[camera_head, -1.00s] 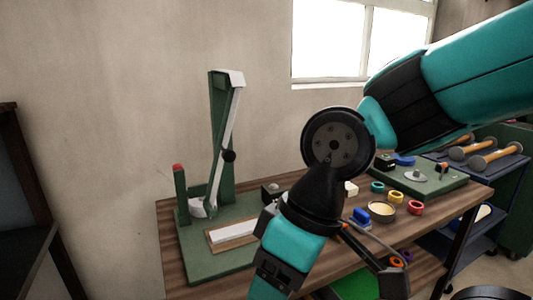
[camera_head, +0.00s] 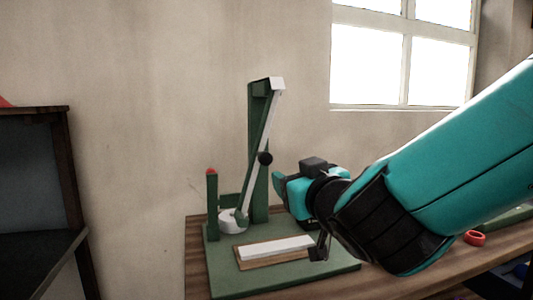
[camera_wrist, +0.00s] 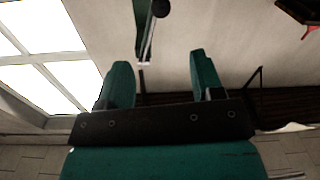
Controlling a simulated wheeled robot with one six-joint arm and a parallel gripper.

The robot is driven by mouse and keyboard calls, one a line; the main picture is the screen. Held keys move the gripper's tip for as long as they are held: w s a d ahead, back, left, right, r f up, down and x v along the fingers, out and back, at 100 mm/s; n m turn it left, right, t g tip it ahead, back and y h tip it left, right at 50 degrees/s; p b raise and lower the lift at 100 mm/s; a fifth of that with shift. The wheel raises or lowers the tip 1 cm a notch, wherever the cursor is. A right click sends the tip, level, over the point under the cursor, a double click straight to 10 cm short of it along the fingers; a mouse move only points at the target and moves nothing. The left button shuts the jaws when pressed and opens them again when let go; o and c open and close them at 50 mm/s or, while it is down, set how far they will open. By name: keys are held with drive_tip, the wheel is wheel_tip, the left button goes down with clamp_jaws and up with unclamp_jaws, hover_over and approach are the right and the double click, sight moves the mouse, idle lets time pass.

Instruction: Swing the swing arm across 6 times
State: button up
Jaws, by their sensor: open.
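The swing arm (camera_head: 270,125) is a pale bar hung from the top of a green post (camera_head: 254,105). It slants down to the left, with a black knob (camera_head: 265,158) partway along. Its lower end is by a round white piece (camera_head: 231,222), near a short green post with a red top (camera_head: 211,205). My gripper (camera_head: 283,190) is open and empty, just right of the bar and below knob height. In the wrist view my gripper (camera_wrist: 158,65) has its fingers apart; the swing arm (camera_wrist: 149,38) and knob (camera_wrist: 160,8) show beyond the fingertips. I see no contact.
The green base (camera_head: 225,275) stands on a wooden table (camera_head: 195,255). A white strip on a wooden block (camera_head: 275,248) lies on the base below my gripper. A red ring (camera_head: 474,238) lies at the right. A dark shelf (camera_head: 40,190) stands at the left.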

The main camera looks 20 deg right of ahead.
sight(267, 160)
drive_tip(key=w+p, duration=0.2)
drive_tip(key=w, duration=0.3)
drive_tip(key=w+p, duration=0.3)
drive_tip(key=w, duration=0.2)
drive_tip(key=w+p, duration=0.2)
drive_tip(key=w, duration=0.3)
drive_tip(key=shift+w+a+p, duration=0.25)
drive_tip(key=shift+a+p, duration=0.15)
